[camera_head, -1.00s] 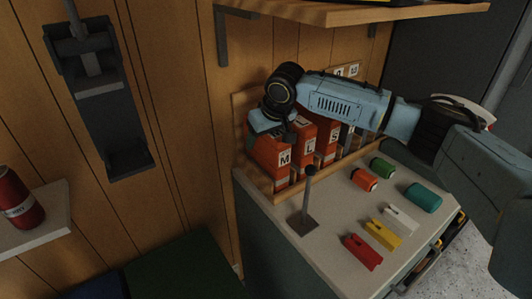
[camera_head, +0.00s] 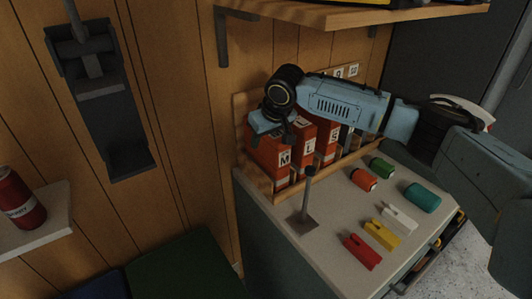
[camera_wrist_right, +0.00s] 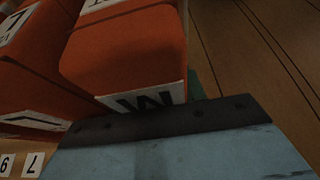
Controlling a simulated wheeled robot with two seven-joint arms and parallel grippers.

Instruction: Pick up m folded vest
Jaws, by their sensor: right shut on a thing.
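The M folded vest (camera_head: 268,160) is an orange block with a white M label, upright in the leftmost slot of a wooden rack on the cabinet. My right gripper (camera_head: 268,128) is at its top and shut on it; the fingertips are mostly hidden. In the right wrist view the M vest (camera_wrist_right: 125,50) fills the middle, its label partly covered by my blue gripper part. The L vest (camera_head: 306,140) and the S vest (camera_head: 328,135) stand beside it to the right. My left gripper is not in view.
The wooden rack (camera_head: 330,172) has a low front rail. A dark post on a plate (camera_head: 306,205) stands in front of it. Red, yellow and white clips (camera_head: 380,235) and small rolls (camera_head: 422,197) lie on the cabinet top. A shelf (camera_head: 350,14) hangs above.

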